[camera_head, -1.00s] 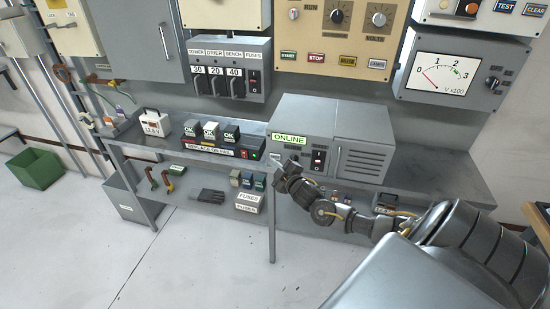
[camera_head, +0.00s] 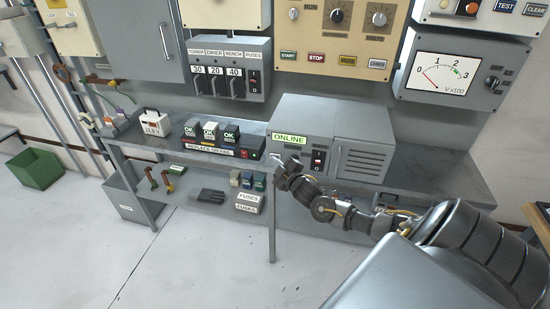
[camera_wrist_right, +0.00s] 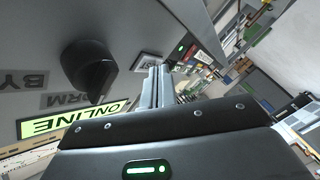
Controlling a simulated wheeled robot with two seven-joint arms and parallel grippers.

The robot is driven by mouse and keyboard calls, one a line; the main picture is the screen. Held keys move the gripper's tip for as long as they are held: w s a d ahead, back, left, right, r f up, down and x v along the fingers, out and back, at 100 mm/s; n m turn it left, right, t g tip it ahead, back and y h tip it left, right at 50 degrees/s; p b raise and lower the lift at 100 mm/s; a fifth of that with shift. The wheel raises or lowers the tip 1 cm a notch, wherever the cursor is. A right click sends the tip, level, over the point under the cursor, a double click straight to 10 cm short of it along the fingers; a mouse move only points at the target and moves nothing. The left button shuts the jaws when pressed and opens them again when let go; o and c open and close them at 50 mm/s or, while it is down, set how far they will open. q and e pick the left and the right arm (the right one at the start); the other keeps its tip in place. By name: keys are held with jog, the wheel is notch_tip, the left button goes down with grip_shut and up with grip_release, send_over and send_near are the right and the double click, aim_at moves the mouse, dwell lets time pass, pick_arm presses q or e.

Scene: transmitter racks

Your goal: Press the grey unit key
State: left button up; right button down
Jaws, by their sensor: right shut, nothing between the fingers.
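The grey unit (camera_head: 304,118) stands on the bench with a lit green ONLINE sign (camera_head: 289,139), a knob and a dark switch (camera_head: 318,160) on its front. A small pale key or plate (camera_head: 276,157) shows at the lower left of that front. My right gripper (camera_head: 279,168) is shut and empty, with its tips close to this pale part. In the right wrist view the shut fingers (camera_wrist_right: 156,84) point toward a small pale labelled plate (camera_wrist_right: 147,58) on the panel; I cannot tell whether they touch it. The black knob (camera_wrist_right: 89,70) is beside them. My left gripper is out of view.
Left of the unit, a row of OK-marked modules (camera_head: 211,132) sits on a strip with a red switch (camera_head: 246,153). A meter box (camera_head: 155,123) stands further left. Wall panels hang above the bench (camera_head: 430,170). The lower shelf holds fuse boxes and a glove.

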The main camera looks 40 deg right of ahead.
jog(key=shift+w+d, duration=0.1)
jog(key=shift+d, duration=0.1)
dwell(0.5)
jog(key=shift+s+a+p, duration=0.45)
jog(key=shift+a+p, duration=0.1)
jog(key=shift+a, duration=0.1)
jog(key=s+a+p, duration=0.1)
jog(key=a, duration=0.1)
jog(key=s+a+p, duration=0.1)
jog(key=a+p, duration=0.1)
jog(key=shift+s, duration=0.4)
dwell(0.7)
